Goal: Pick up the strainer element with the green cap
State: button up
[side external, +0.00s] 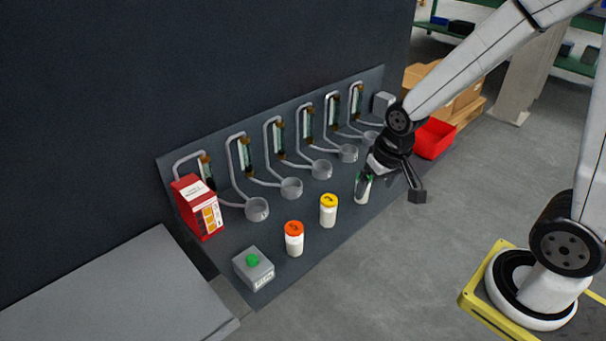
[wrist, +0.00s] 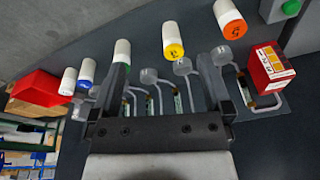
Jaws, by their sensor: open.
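The strainer element with the green cap (side external: 362,193) stands upright on the grey panel, a white cylinder with its green top partly covered by my gripper (side external: 368,178). In the wrist view its white body (wrist: 122,50) shows behind the left finger, which hides most of the cap. My gripper (wrist: 166,85) is open, with its fingers wide apart and no element held between them. In the side view its fingers are close to the green cap; whether they touch it I cannot tell.
The yellow-capped element (side external: 328,212) and orange-capped element (side external: 294,240) stand to the left. A blue-capped element (wrist: 86,72) shows in the wrist view. Several grey cups with bent pipes line the panel behind. A red box (side external: 198,207) and green button box (side external: 254,270) sit at the left end.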

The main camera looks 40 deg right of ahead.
jog(key=w+d+f+m, duration=0.3)
jog(key=w+d+m, duration=0.1)
jog(key=d+m, duration=0.1)
jog(key=w+d+f+m+g, duration=0.1)
jog(key=w+d+f+m, duration=0.2)
jog(key=m, duration=0.3)
jog(key=w+d+f+m+g, duration=0.1)
jog(key=w+d+f+m, duration=0.2)
jog(key=w+d+m, duration=0.3)
jog(key=shift+d, duration=0.35)
jog(key=shift+f, duration=0.2)
jog(key=shift+f, duration=1.15)
jog(key=shift+s+f, duration=0.1)
jog(key=shift+f, duration=2.5)
